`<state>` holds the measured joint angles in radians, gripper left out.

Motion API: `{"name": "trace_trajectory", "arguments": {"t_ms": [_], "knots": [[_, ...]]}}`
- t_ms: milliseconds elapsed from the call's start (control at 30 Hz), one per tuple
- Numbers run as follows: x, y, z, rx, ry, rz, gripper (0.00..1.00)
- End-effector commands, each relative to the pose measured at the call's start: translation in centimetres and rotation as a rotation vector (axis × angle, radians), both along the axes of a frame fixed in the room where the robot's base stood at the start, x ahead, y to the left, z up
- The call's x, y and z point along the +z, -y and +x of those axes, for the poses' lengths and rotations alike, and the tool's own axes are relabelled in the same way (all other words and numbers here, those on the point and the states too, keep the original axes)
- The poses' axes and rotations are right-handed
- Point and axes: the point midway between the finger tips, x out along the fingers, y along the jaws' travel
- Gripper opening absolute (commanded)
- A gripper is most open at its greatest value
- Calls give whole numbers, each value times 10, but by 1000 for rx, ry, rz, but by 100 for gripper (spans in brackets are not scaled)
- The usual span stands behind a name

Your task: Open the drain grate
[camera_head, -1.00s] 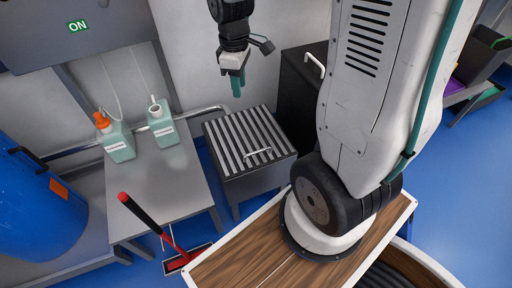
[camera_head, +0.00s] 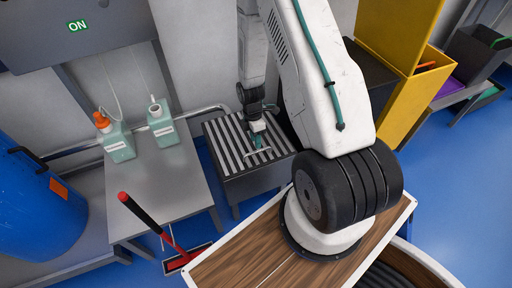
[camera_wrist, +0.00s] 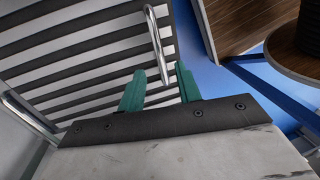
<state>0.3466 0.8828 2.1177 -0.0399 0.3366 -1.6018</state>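The drain grate (camera_head: 224,143) is a striped, slatted panel lying flat and closed on top of a grey box stand. Its thin metal bar handle (camera_wrist: 154,32) stands along one side of the slats in the wrist view. My gripper (camera_head: 259,142) is down over the grate's front part, at the handle. In the wrist view, my gripper's two teal fingers (camera_wrist: 159,70) are spread apart, with the handle's near end showing between them. I cannot tell whether either finger touches the handle. The gripper hides part of the handle in the head view.
A grey bench (camera_head: 165,195) with two green jugs stands left of the grate, with a blue drum (camera_head: 35,210) beyond. A yellow cabinet (camera_head: 408,100) is at right. Blue floor is open at far right.

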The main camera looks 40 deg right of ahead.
Motion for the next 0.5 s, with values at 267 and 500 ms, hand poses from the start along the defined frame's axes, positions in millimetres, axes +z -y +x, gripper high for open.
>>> {"name": "trace_trajectory", "arguments": {"t_ms": [267, 500], "knots": [[-39, -2, -8, -1, -2, 0, 34], [-46, -3, -9, -1, 0, 0, 34]]}}
